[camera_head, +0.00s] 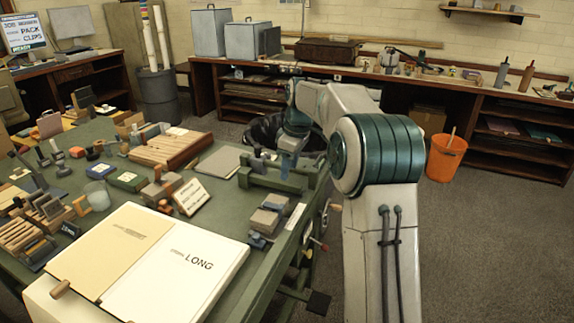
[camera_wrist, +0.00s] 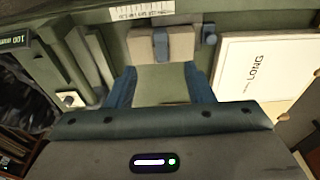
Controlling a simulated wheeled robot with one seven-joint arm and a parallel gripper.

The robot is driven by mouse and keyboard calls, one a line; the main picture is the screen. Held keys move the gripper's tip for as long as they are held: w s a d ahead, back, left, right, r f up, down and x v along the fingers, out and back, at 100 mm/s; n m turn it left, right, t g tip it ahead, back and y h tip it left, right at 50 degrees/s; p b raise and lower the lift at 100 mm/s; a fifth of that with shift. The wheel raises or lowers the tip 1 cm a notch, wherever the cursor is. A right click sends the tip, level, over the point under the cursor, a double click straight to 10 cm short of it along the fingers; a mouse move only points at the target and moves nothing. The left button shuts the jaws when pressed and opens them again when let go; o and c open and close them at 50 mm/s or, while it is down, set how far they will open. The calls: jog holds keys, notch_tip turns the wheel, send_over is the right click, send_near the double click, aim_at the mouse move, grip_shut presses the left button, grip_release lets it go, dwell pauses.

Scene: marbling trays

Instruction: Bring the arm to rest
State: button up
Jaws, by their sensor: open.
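My arm reaches out in the head view, and my gripper (camera_head: 289,163) points down over the right edge of the green worktable (camera_head: 222,163). In the wrist view the two blue fingers of my gripper (camera_wrist: 161,88) stand wide apart. The gap between them shows green table surface, with no object gripped. A pale block with a blue strap (camera_wrist: 178,46) lies just beyond the fingertips. The exact height of the fingers above the table is hard to tell.
A green bench frame (camera_head: 270,183) stands just below and beside my gripper. White LONG board (camera_head: 185,275) lies at the table's front. A black bin (camera_head: 264,130) is behind my gripper; an orange bucket (camera_head: 446,160) stands right of my arm. Grey floor is open at the right.

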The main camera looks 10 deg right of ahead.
jog(key=s+a+r+m+t+h+p, duration=0.1)
jog(key=s+r+m, duration=0.2)
jog(key=s, duration=0.6)
jog(key=s+a+r+m+p, duration=0.2)
jog(key=s+m, duration=0.1)
jog(key=s, duration=0.6)
jog(key=s+f+m, duration=0.2)
jog(key=s, duration=0.6)
jog(key=s+f+m+p, duration=0.1)
jog(key=s+f+m, duration=0.1)
jog(key=s, duration=0.6)
jog(key=shift+s+d+m+t+p, duration=0.3)
jog(key=shift+s+m+t, duration=0.1)
jog(key=shift+m, duration=0.1)
